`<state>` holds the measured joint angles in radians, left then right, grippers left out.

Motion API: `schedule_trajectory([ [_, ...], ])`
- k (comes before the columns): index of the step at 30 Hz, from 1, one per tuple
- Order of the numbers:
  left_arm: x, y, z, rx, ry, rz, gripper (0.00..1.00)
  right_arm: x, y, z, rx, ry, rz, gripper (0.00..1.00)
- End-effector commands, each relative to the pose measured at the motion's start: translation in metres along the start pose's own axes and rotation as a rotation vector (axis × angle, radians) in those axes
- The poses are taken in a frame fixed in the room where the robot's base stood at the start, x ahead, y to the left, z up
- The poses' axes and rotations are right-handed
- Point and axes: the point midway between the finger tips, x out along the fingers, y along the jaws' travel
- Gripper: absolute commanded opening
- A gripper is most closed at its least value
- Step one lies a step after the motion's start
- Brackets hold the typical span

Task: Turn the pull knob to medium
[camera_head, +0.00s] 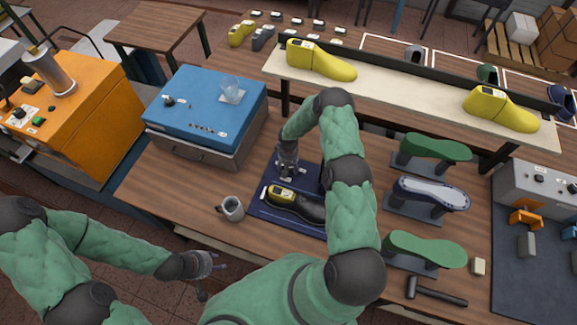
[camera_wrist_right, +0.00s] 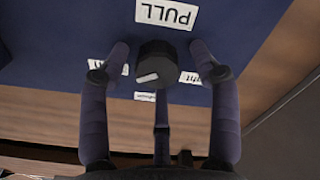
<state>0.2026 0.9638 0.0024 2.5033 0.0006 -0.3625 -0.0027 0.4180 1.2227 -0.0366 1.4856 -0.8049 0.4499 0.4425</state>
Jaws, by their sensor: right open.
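The pull knob (camera_wrist_right: 157,62) is a black round dial with a white mark, below the white PULL label (camera_wrist_right: 167,13) on the dark blue board (camera_wrist_right: 50,55). Its mark lies at the lower left of its face. Smaller labels around it are partly hidden or too small to read surely. My right gripper (camera_wrist_right: 160,58) is open, its fingers spread on both sides of the knob with gaps; it also shows over the board's back in the head view (camera_head: 287,172). My left gripper (camera_head: 212,265) hangs by the table's front edge, too small to judge.
A dark shoe (camera_head: 303,207) with a yellow last (camera_head: 281,194) lies on the board in front of my right gripper. A grey mug (camera_head: 233,209) stands left of it. A blue-topped box (camera_head: 205,105) is behind left. Green-topped stands (camera_head: 425,249) and a hammer (camera_head: 435,292) are right.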

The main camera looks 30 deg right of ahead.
Motion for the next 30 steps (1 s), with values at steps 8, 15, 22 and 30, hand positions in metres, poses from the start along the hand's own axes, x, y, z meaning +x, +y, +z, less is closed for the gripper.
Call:
schedule_trajectory([
  [8,0.0,0.0,0.0,0.0,0.0,0.0,0.4,0.0,0.0,0.0,0.0,0.001,0.0,0.18],
  [15,0.0,0.0,0.0,0.0,0.0,0.0,0.4,-0.001,0.0,-0.002,-0.001,0.005,0.0,0.07],
  [22,0.007,-0.003,0.0,0.0,0.0,0.0,0.4,-0.001,0.0,-0.005,-0.035,0.011,0.0,0.07],
  [30,0.033,-0.012,-0.001,0.0,0.0,0.0,0.4,0.0,-0.001,-0.007,-0.193,0.018,0.002,0.07],
])
